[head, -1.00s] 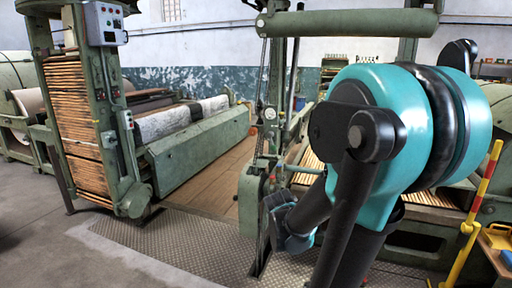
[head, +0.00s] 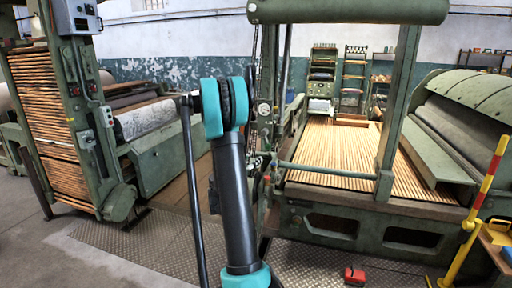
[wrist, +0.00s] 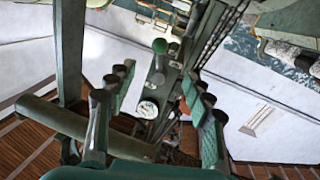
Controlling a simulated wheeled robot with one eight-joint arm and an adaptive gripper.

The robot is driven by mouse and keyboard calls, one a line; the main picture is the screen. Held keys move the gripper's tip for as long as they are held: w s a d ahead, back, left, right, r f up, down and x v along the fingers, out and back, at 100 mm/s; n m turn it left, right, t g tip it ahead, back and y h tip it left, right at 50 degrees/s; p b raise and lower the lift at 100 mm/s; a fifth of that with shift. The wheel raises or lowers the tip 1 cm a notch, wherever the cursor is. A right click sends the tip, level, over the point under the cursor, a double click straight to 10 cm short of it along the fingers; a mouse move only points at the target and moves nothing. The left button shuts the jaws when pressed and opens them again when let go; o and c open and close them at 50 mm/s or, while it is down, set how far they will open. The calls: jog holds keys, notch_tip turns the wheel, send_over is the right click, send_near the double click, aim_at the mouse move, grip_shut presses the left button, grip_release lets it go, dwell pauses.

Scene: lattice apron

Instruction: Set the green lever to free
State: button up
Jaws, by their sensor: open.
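The green lever shows in the wrist view as a rod with a round green knob (wrist: 160,46), rising from a green machine panel. My gripper (wrist: 158,80) is open, with its two ridged fingers spread to the left and right of the panel. The knob appears beyond the fingertips, roughly between them, and nothing is held. A round white dial (wrist: 147,109) sits on the panel below the knob. In the head view my arm covers part of the machine's front post, and I cannot make out the lever or the gripper clearly there. I cannot read any position marks.
A slatted wooden bed (head: 335,150) lies right of my arm, under a green roller (head: 345,11). A red-and-yellow post (head: 480,200) stands at the right. A small red object (head: 354,275) lies on the floor. Patterned metal plate (head: 150,240) is clear at the left front.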

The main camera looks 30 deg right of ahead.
aim_at(266, 148)
jog(key=x, duration=1.7)
jog(key=shift+w+d, duration=0.1)
grip_shut()
